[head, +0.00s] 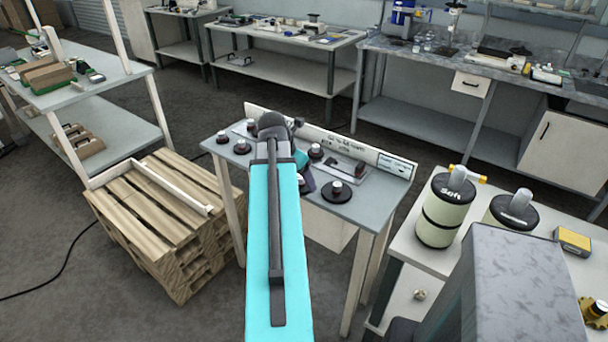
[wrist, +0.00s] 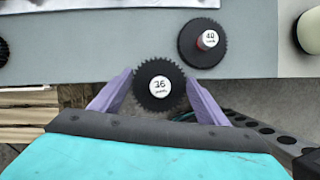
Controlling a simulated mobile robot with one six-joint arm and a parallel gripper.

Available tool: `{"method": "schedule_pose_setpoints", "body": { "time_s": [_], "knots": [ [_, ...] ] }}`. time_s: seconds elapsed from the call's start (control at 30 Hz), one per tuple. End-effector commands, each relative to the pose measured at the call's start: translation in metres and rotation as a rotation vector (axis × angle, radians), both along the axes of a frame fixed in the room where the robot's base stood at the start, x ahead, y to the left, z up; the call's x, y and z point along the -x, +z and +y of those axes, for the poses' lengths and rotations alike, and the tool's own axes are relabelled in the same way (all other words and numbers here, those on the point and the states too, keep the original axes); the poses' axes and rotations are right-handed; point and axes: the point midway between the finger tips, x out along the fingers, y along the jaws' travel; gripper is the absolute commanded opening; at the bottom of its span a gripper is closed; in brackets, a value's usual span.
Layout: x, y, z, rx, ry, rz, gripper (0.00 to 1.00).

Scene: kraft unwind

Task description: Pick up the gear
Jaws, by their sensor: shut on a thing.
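In the wrist view, my gripper (wrist: 158,77) has its two purple fingers on either side of a black toothed gear (wrist: 159,100) with a round white label that reads 36. It is shut on this gear, which overlaps the table's edge in the picture. A larger black gear (wrist: 189,35), labelled 40, lies on the grey table (wrist: 110,60) to the upper right, apart from the fingers. In the head view, my arm hides most of the gripper (head: 306,180), and I cannot make out the held gear clearly.
On the small grey table, several other gears stand apart, including one at the right (head: 337,193) and one at the left (head: 222,138). A printed strip (head: 340,145) runs along its back. A pallet stack (head: 165,215) stands left, and a bench with weights (head: 447,207) stands right.

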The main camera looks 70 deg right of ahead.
Motion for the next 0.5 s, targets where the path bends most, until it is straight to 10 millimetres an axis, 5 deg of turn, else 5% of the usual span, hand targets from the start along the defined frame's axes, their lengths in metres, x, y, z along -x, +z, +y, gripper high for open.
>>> {"method": "schedule_pose_setpoints", "body": {
  "time_s": [0.4,0.5],
  "knots": [
    [0.003,0.002,0.053,0.002,0.0,0.0,0.31],
    [0.002,0.002,0.051,0.002,-0.002,0.0,0.31]
  ]
}}
